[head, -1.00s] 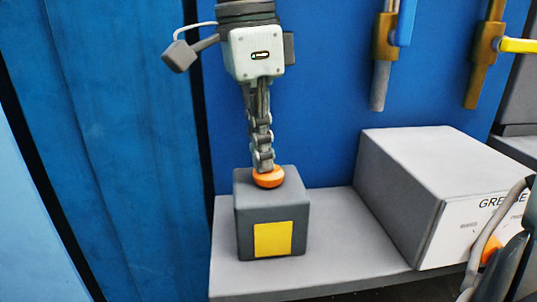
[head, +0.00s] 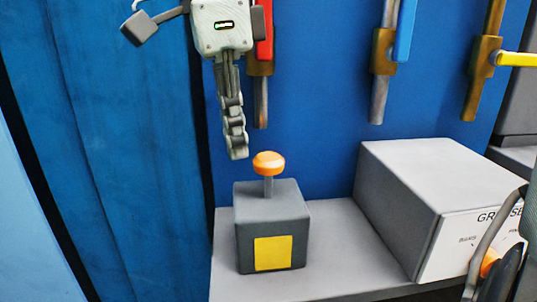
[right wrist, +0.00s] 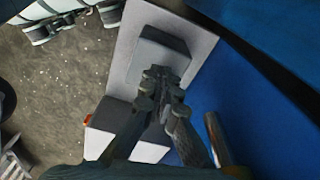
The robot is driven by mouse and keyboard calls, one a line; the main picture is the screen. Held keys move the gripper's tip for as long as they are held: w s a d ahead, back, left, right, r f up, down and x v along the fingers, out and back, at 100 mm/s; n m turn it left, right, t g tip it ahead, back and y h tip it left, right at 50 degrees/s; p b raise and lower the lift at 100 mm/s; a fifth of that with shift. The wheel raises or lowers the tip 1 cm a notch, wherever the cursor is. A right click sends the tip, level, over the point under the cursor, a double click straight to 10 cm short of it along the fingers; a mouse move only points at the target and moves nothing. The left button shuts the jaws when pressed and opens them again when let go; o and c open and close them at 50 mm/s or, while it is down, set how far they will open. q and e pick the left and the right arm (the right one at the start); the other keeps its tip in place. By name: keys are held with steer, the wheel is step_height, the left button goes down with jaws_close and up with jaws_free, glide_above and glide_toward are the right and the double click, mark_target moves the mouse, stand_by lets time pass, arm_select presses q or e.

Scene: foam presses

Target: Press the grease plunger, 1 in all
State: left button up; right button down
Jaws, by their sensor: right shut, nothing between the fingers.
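The plunger has an orange mushroom knob (head: 268,162) on a thin grey stem, which stands up from a dark grey block (head: 258,222) with a yellow plate. The knob is raised and a length of stem shows. My right gripper (head: 236,150) is shut and empty, pointing down. In the head view its tips appear just up and left of the knob, apart from it. In the right wrist view the shut fingers (right wrist: 163,76) lie in front of the block (right wrist: 163,47), and the knob is hidden. My left gripper is not identifiable.
The block stands on a light grey shelf (head: 335,240). A grey box (head: 440,180) with a partly hidden label, apparently "GREASE", is to its right. Pipes with red (head: 264,35), blue (head: 404,30) and yellow (head: 518,59) handles hang on the blue wall behind.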

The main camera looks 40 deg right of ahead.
step_height(320, 180, up, 8)
steer(key=shift+w+a+r, duration=0.15)
steer(key=shift+a+r, duration=0.1)
steer(key=shift+a, duration=0.15)
stand_by(0.4)
